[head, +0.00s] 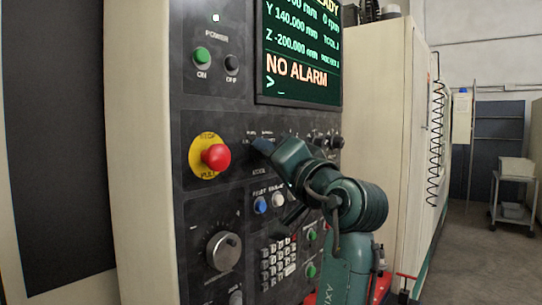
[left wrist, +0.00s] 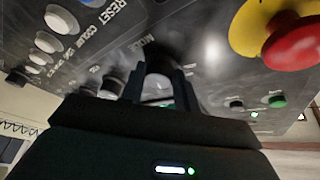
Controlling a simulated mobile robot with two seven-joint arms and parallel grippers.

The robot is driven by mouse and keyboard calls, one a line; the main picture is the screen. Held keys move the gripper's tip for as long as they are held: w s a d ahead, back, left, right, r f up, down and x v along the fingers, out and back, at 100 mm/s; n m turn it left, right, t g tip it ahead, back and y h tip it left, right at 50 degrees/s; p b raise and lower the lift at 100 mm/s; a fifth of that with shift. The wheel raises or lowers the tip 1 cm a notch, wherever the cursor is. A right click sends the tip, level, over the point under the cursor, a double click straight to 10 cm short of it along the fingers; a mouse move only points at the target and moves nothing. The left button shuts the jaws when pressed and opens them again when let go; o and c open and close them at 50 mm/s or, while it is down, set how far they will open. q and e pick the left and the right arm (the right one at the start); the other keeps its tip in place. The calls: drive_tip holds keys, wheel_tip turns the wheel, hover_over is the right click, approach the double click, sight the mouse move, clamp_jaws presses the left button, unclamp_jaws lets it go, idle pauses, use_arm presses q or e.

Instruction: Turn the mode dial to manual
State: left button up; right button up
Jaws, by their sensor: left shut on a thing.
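The mode dial (left wrist: 158,86) is on the dark control panel, by the "MODE" lettering, in the left wrist view. My left gripper (left wrist: 160,78) is shut on it, with one finger on each side. In the head view my left gripper (head: 263,147) reaches the panel right of the red stop button. There the gripper hides the dial and most of the lettering around it. I cannot read which position the dial points to. My right gripper is not in view.
The red stop button (head: 215,156) on its yellow ring is close left of my gripper. Blue (head: 261,205) and white (head: 278,199) buttons lie below, with a large knob (head: 223,250) lower left. The screen (head: 300,50) above reads "NO ALARM". A cart (head: 514,195) stands far right.

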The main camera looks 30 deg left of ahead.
use_arm(q)
drive_tip(key=o, duration=1)
drive_tip(key=shift+c, duration=0.2)
drive_tip(key=b+v, duration=0.4)
drive_tip(key=v, duration=0.9)
drive_tip(key=shift+d, duration=0.1)
